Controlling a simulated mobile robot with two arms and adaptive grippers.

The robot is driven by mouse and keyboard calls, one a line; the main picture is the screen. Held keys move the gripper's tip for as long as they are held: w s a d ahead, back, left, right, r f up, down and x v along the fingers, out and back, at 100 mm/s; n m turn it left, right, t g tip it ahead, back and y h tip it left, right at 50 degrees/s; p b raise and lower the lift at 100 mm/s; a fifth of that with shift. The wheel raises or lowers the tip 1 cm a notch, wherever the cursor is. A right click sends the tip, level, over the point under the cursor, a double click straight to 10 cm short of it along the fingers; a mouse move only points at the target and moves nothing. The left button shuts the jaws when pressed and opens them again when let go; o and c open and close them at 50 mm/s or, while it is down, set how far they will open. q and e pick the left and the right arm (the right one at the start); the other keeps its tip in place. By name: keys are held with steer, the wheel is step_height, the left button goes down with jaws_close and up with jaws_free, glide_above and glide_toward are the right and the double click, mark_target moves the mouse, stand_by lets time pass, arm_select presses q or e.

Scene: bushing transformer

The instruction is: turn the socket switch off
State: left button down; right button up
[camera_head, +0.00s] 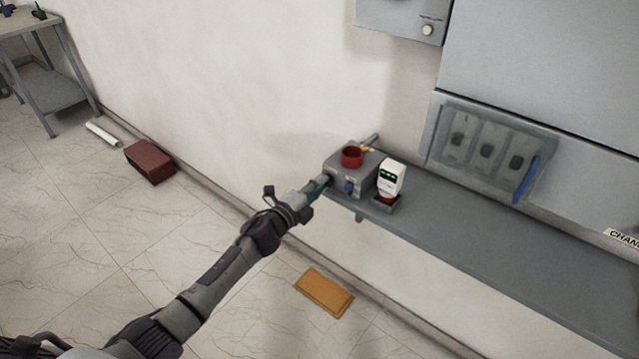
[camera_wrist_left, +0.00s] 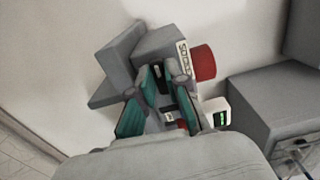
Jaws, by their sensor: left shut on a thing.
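A grey socket box (camera_head: 338,168) sits at the left end of the wall shelf, with a red round part (camera_head: 352,157) on top and a blue knob (camera_head: 349,187) on its front. My left gripper (camera_head: 325,181) is at the left part of the box front. In the left wrist view its teal fingers (camera_wrist_left: 168,82) close in on the box's labelled face, beside the red round part (camera_wrist_left: 203,63). It is shut on a small part there, which looks like the socket switch; the fingers mostly hide it. My right gripper is not in view.
A white device with a green display (camera_head: 391,176) stands right of the box. The grey shelf (camera_head: 480,233) runs clear to the right, below a wall panel with several switches (camera_head: 487,148). An orange block (camera_head: 323,291) and a dark red box (camera_head: 149,161) lie on the floor.

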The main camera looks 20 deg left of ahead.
arm_select(q)
steer(key=shift+n, duration=0.3)
stand_by(0.4)
steer(key=c, duration=1.2)
jaws_free()
steer(key=shift+o, duration=0.2)
steer(key=v, duration=1.2)
